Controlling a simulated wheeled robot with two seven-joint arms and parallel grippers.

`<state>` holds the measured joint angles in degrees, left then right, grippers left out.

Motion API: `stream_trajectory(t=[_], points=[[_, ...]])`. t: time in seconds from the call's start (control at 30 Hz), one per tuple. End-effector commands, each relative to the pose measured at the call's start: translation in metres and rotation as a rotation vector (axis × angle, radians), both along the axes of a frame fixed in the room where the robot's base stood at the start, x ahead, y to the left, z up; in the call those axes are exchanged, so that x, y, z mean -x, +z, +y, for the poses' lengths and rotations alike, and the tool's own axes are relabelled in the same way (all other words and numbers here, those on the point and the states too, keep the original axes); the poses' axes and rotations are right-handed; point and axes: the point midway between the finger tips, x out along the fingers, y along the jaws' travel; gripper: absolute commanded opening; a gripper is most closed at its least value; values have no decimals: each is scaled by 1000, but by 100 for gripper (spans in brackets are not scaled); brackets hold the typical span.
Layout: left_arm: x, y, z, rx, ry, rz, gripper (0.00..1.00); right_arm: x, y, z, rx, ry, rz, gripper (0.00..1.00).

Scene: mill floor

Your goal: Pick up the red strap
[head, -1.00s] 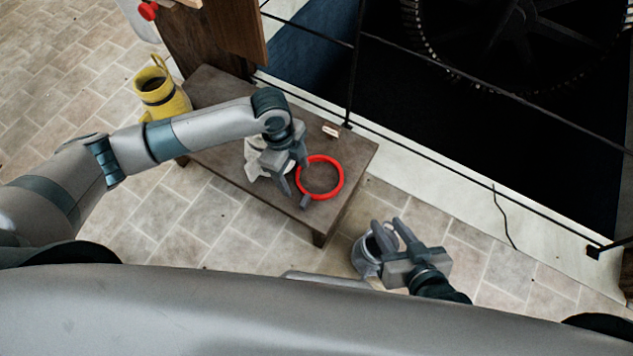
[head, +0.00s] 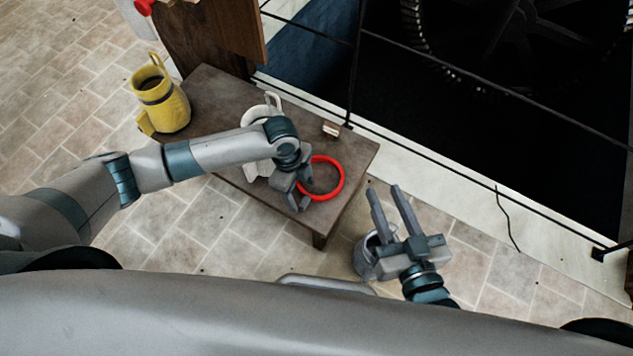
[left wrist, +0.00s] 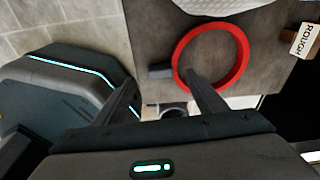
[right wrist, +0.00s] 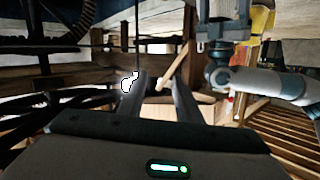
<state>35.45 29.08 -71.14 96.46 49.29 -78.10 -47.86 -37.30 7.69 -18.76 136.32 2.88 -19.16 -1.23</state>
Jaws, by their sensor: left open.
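The red strap (head: 342,179) is a closed ring lying on the dark wooden bench (head: 222,90), near its right end. It also shows in the left wrist view (left wrist: 244,57), with a short dark piece (left wrist: 160,71) at its left side. My left gripper (head: 300,196) is open at the strap's left edge. In the left wrist view, one finger overlaps the near left part of the ring and the other is outside it, to the left. I cannot tell whether they touch it. My right gripper (head: 383,188) is open and empty, right of the bench.
A white pitcher (head: 256,118) stands on the bench, partly behind my left arm. A small block marked ROUGH (left wrist: 304,40) lies near the bench's far edge. A yellow jug (head: 163,108) is at the left end. A grey bucket (head: 364,258) is on the floor. Black railing (head: 440,165) runs behind.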

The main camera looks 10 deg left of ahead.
Motion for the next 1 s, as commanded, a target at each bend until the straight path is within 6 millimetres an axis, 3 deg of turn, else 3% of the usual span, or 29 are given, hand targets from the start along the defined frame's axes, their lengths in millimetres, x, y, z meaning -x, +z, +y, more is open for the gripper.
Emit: stream_trajectory(t=[0.23,0.7,1.0], points=[[0,-5,-1,0,0,1,64,-1,2,1,-5,0,-19,31],[-2,-45,-9,0,0,0,64,2,51,10,-88,-4,-278,31],[-1,-51,-10,0,0,0,64,4,61,11,-103,-5,-323,31]])
